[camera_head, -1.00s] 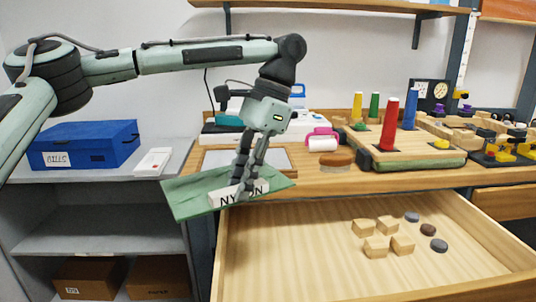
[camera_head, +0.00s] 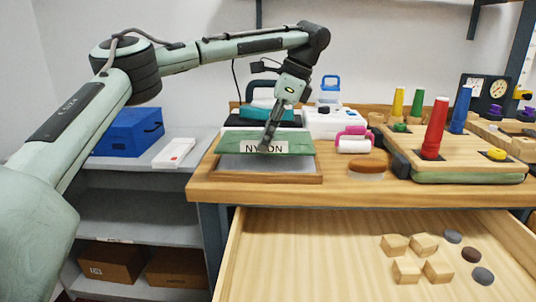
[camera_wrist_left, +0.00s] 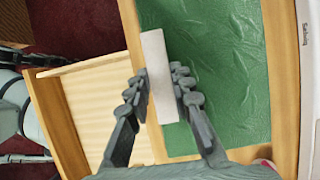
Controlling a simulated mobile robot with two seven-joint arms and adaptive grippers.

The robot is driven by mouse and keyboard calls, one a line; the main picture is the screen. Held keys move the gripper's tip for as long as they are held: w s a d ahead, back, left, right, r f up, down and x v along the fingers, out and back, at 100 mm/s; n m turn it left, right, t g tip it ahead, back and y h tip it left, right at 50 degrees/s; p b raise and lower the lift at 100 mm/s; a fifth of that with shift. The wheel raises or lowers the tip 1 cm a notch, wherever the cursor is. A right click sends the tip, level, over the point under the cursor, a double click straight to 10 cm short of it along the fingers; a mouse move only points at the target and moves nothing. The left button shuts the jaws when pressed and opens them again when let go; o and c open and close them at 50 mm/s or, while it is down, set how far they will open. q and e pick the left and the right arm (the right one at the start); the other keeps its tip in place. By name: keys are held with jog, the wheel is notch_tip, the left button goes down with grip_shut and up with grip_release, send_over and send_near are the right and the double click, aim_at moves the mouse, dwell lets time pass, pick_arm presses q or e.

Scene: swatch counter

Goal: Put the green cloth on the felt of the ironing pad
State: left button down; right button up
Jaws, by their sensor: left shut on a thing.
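The green cloth (camera_head: 298,143) bears a white label tag reading NYLON and also fills much of the left wrist view (camera_wrist_left: 235,70). My left gripper (camera_head: 266,147) is shut on the cloth at the tag (camera_wrist_left: 158,65), which shows between its fingers in the wrist view. The cloth is spread over the back part of the ironing pad (camera_head: 270,178), a wooden frame around pale grey felt. A strip of felt shows in front of the cloth. I cannot tell whether the cloth touches the felt. My right gripper is not in view.
The open drawer (camera_head: 330,250) below holds several wooden blocks and round stones. A brush (camera_head: 367,167), a pink-handled roller (camera_head: 354,142) and a board with coloured cones (camera_head: 470,163) stand to the right. A white device (camera_head: 328,123) stands behind the pad.

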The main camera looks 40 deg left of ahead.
aim_at(268, 154)
pick_arm(q)
jog(key=shift+w+f, duration=0.4)
notch_tip(268, 154, down, 3)
jog(key=shift+f, duration=0.35)
jog(key=c, duration=1.7)
grip_release()
jog(key=shift+f, duration=0.1)
jog(key=o, duration=0.4)
jog(key=shift+c, duration=0.2)
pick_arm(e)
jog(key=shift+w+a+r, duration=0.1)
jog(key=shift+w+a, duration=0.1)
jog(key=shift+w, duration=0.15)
